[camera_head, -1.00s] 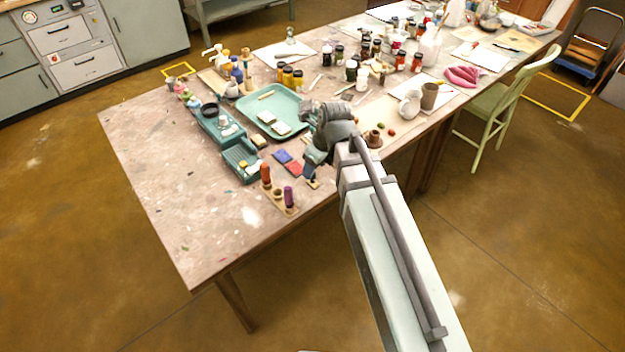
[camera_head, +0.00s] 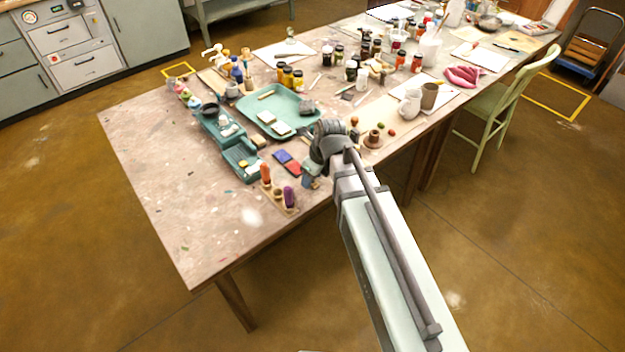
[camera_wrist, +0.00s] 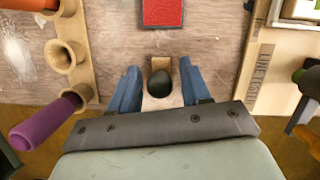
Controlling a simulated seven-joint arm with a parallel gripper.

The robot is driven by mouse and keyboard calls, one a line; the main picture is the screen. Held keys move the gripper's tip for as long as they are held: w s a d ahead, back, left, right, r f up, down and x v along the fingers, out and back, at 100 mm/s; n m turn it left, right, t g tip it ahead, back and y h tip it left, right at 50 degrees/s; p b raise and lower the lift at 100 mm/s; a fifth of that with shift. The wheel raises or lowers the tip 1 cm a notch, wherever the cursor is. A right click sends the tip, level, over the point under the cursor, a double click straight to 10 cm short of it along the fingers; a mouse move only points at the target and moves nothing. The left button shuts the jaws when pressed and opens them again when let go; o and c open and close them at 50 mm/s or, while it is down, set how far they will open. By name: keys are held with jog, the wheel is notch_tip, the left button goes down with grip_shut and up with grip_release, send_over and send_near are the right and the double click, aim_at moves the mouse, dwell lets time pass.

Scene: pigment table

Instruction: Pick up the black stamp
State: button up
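The black stamp (camera_wrist: 160,83) shows in the wrist view as a dark rounded knob on a pale wooden base, upright on the table. My gripper (camera_wrist: 159,88) is open, with one blue finger to the left of the knob and one to the right. Narrow gaps show between the knob and the fingers. In the head view, my gripper (camera_head: 309,182) is low at the near edge of the table, and my wrist and fingers hide the stamp.
A wooden holder (camera_wrist: 75,58) with purple and orange-handled stamps stands left of my gripper. A red pad (camera_wrist: 163,12) lies just beyond the stamp. A board (camera_wrist: 258,75) lies to the right. In the head view, a teal tray (camera_head: 250,105) lies farther back.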

grip_shut()
dwell(0.3)
jog(key=shift+r, duration=5)
